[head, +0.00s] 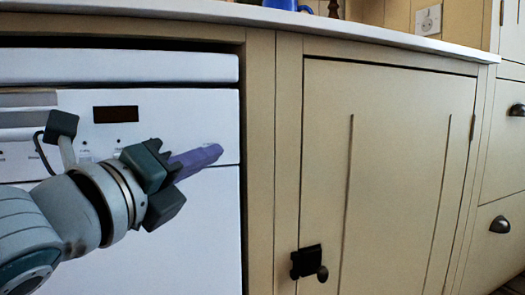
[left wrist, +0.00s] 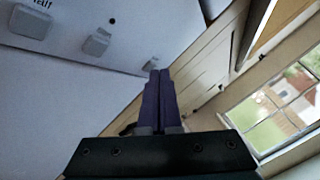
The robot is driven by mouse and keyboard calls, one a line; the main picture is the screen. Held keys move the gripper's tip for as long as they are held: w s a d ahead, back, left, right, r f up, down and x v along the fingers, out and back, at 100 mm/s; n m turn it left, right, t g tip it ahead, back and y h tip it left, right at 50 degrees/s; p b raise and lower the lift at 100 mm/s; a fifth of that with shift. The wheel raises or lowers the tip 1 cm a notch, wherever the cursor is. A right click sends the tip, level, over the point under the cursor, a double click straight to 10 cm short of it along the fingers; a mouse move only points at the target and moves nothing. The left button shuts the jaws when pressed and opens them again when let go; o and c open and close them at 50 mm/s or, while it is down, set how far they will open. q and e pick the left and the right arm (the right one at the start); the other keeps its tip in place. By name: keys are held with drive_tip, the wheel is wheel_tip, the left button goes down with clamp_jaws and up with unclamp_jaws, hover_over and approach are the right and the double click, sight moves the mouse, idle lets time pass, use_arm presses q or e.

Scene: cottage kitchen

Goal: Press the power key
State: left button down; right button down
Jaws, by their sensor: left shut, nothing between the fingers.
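The white dishwasher-like appliance (head: 215,105) fills the left of the head view. Its front panel has a dark display (head: 116,114) and a row of small keys. In the left wrist view several square keys show: one at the left (left wrist: 30,22), a middle key (left wrist: 97,42), and a last key (left wrist: 150,66) just beyond my fingertips. I cannot read which one is the power key. My left gripper (head: 215,151) is shut and empty, its purple fingers in front of the panel's right part. Its fingertips also show in the left wrist view (left wrist: 159,75). I cannot tell whether they touch.
A cream cupboard door (head: 390,170) with a dark latch (head: 306,262) stands right of the appliance. The white worktop (head: 330,30) runs above, with a blue object (head: 282,4) on it. Drawers (head: 503,170) are at far right. A window (left wrist: 285,105) shows in the wrist view.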

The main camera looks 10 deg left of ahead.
use_arm(q)
drive_tip(key=shift+w+a, duration=0.1)
drive_tip(key=shift+w, duration=0.05)
idle(0.3)
drive_tip(key=shift+s+d+p, duration=0.35)
drive_tip(key=shift+s+p, duration=0.05)
drive_tip(key=shift+s, duration=0.15)
drive_tip(key=s+d+p, duration=0.1)
drive_tip(key=s+d, duration=0.2)
drive_tip(key=s, duration=0.2)
drive_tip(key=shift+d, duration=0.2)
idle(0.4)
